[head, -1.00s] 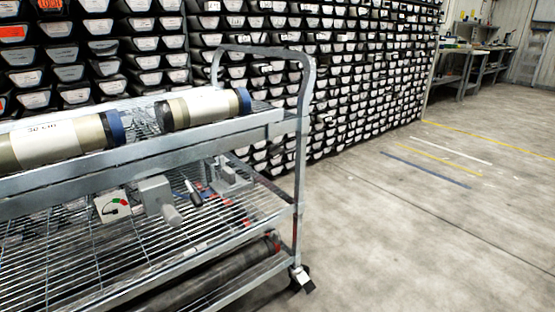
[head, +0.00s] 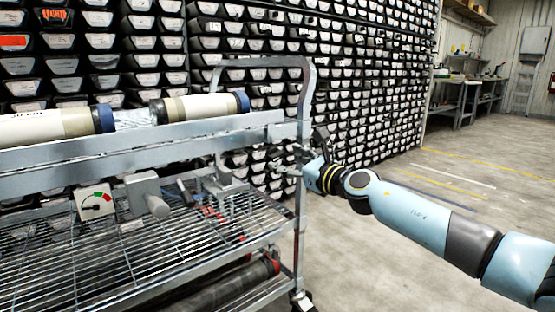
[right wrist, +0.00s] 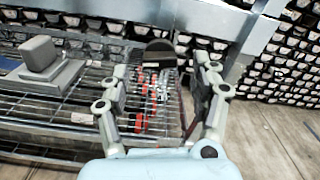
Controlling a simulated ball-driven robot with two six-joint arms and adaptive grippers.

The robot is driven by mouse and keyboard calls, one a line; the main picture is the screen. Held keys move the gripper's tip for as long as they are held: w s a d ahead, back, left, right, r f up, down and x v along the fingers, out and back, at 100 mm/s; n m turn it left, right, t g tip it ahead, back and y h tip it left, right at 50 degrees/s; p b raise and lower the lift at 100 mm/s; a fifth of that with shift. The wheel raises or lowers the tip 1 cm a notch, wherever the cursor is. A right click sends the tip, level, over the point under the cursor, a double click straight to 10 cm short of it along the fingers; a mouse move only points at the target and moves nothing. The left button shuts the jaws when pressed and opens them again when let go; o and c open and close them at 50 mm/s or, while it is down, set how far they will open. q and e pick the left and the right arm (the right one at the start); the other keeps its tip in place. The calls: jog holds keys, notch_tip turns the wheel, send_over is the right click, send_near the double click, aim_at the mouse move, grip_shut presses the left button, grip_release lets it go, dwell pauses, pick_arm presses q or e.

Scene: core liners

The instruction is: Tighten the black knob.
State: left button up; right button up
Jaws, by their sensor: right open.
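My right gripper (head: 288,166) is at the right end of the cart, beside its upright post. It also shows in the right wrist view (right wrist: 162,82), open and empty, its two fingers spread above the wire shelf. Beyond the fingers in that view is a dark rounded piece (right wrist: 158,52); I cannot tell whether it is the black knob. In the head view a grey metal device (head: 226,184) stands on the lower shelf, with a black handle-like piece (head: 184,190) to its left. My left gripper is not in view.
The wire cart (head: 180,250) has core tubes (head: 205,106) on top. Red-marked tools (right wrist: 145,100) lie between my fingers in view. Floor at right is free.

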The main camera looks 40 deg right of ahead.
aim_at(280, 157)
jog(key=w, duration=0.3)
jog(key=shift+w+a+f+b, duration=0.1)
jog(key=shift+w+f+b, duration=0.05)
jog(key=shift+w+b, duration=0.25)
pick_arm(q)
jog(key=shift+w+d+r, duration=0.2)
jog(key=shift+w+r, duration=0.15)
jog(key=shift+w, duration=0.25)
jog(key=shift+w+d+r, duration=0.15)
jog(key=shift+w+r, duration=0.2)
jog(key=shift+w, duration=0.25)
pick_arm(e)
jog(key=shift+w, duration=0.35)
jog(key=c, duration=1.2)
